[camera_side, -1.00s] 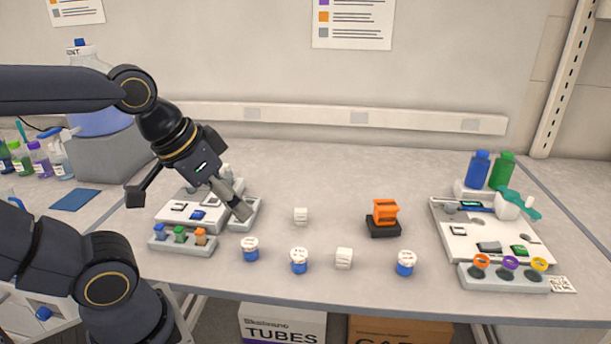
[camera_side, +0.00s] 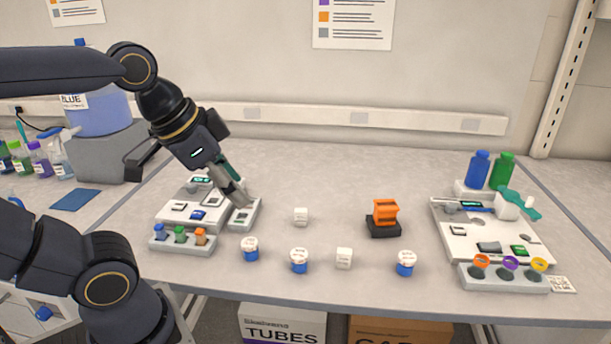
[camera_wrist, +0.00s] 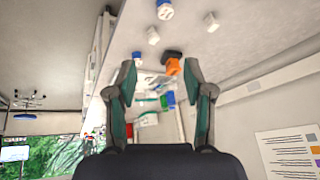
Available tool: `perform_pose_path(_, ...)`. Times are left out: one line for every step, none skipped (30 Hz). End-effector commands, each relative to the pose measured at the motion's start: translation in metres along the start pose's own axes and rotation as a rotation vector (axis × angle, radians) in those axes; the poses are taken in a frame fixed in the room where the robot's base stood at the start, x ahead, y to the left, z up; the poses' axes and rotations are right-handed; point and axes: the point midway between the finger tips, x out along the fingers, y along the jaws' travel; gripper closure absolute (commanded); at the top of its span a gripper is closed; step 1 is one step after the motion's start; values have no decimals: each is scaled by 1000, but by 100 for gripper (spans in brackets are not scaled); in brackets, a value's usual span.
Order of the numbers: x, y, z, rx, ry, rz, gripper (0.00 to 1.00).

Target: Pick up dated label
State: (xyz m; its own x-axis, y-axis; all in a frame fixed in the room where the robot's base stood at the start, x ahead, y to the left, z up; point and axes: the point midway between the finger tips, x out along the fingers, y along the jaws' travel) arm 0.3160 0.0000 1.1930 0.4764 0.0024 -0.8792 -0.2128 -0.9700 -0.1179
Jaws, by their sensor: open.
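I cannot tell for certain which item is the dated label; no date is readable. A small grey tray (camera_side: 250,225) beside the left board holds a small flat piece with a green patch (camera_side: 240,217). Two small white blocks with faint marks, one farther back (camera_side: 301,215) and one nearer the front (camera_side: 344,258), stand on the bench. My gripper (camera_side: 238,187) is above the small tray and tilted down to the right. In the wrist view my gripper (camera_wrist: 160,76) has its fingers spread, with nothing held between them.
The left board (camera_side: 172,209) carries small devices, with a rack of coloured blocks (camera_side: 180,243) in front. Several blue-and-white jars (camera_side: 299,261) line the front. An orange device (camera_side: 385,212) sits right of centre. The right board (camera_side: 480,238) has bottles behind it. The bench between is mostly clear.

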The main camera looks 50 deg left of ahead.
Motion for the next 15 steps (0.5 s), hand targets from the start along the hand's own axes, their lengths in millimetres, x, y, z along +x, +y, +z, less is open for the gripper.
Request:
perform_pose_path(-8,-6,-18,76,-6,-4,48)
perform_pose_path(-12,-10,-28,121,-15,-5,48)
perform_pose_path(-14,-16,-42,177,-33,-6,48)
perform_pose_path(-15,-21,-51,214,-47,-5,48)
perform_pose_path(-15,-26,-61,249,-61,-4,48)
perform_pose_path(-14,-33,-73,293,-83,0,48)
perform_pose_path(-12,-39,-83,325,-98,4,48)
perform_pose_path(-9,-46,-92,354,-117,9,48)
perform_pose_path(-4,-55,-105,392,-140,17,48)
perform_pose_path(2,-63,-114,419,-160,25,48)
perform_pose_path(9,-72,-124,444,-180,35,48)
perform_pose_path(20,-84,-134,472,-209,50,48)
perform_pose_path(30,-93,-142,491,-229,62,48)
perform_pose_path(40,-103,-148,506,-251,76,48)
perform_pose_path(56,-116,-155,520,-276,94,48)
